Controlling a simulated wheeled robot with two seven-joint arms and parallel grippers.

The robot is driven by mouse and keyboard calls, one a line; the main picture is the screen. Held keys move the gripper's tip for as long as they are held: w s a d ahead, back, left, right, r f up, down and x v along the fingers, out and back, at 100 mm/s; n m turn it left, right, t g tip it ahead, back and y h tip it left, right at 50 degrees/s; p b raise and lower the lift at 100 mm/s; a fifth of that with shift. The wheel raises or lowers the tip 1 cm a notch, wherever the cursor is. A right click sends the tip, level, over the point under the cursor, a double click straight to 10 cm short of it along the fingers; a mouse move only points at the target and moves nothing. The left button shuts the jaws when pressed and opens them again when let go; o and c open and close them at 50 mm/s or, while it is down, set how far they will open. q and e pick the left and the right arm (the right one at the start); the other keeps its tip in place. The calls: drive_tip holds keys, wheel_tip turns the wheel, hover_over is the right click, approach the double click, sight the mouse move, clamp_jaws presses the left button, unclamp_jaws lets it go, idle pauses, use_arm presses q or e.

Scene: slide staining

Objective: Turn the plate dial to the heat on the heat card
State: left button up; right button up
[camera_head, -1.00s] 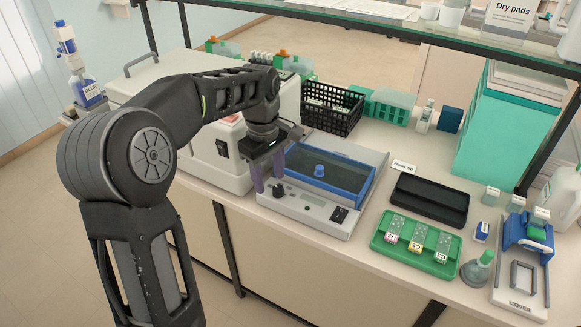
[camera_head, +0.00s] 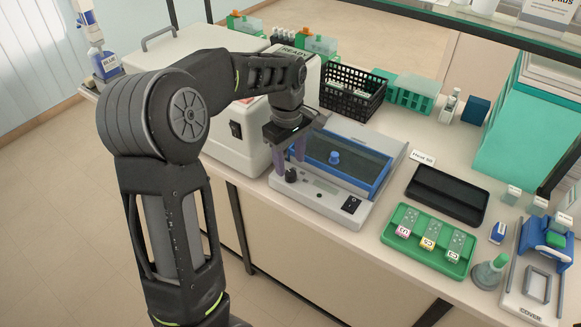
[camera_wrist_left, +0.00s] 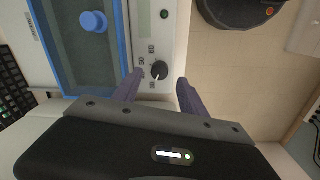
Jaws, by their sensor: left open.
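The slide warming plate (camera_head: 318,190) is a white box with a blue-framed lid and a blue knob. Its black dial (camera_head: 291,175) sits at the left end of the front panel; the dial also shows in the left wrist view (camera_wrist_left: 159,70). There its white pointer faces down-left, near the lowest of several small printed numbers. My left gripper (camera_head: 290,166) is open, its purple fingers on either side of the dial, with gaps visible in the wrist view (camera_wrist_left: 160,78). The heat card (camera_head: 423,158) stands right of the plate; its small print is hard to read. My right gripper is out of view.
A white machine (camera_head: 238,125) stands close left of the plate. A black basket (camera_head: 352,101) is behind it. To the right are a black tray (camera_head: 446,196) and a green tray (camera_head: 428,241) with several slides. The bench's front edge runs just before the plate.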

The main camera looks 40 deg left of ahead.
sight(290, 173)
use_arm(q)
drive_tip(key=shift+f, duration=1.85)
clamp_jaws()
